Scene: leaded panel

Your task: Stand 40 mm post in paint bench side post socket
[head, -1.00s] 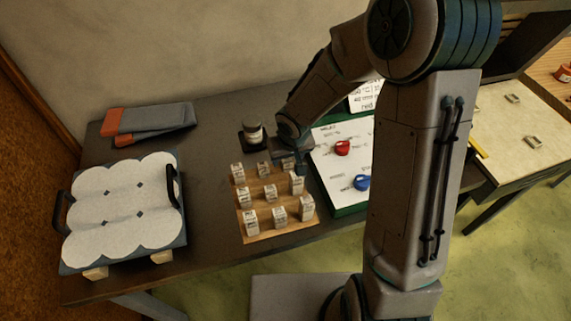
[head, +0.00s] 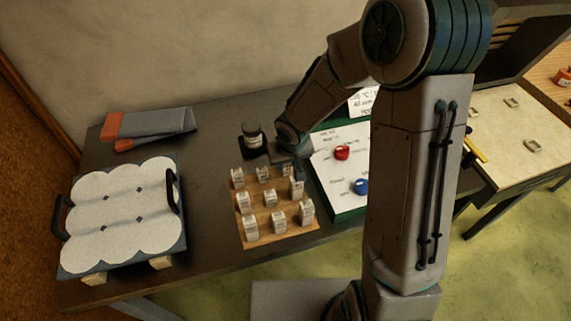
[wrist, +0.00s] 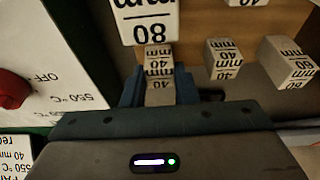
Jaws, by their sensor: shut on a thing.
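My gripper (wrist: 160,92) is shut on a small pale post marked 40 mm (wrist: 159,68), seen in the wrist view between the blue jaws. In the head view my gripper (head: 299,169) is low at the back right corner of the wooden post rack (head: 276,239), partly hiding the posts there. I cannot tell whether the held post is clear of the rack. A taller 80 mm post (wrist: 148,22) stands just beyond it in the wrist view. I cannot identify the paint bench side socket for certain.
A green-edged board with a red knob (head: 342,152) and blue knob (head: 361,186) lies right of the rack. A jar (head: 252,133) stands behind it. A pale bench (head: 500,135) with small square fittings (head: 533,146) stands at right.

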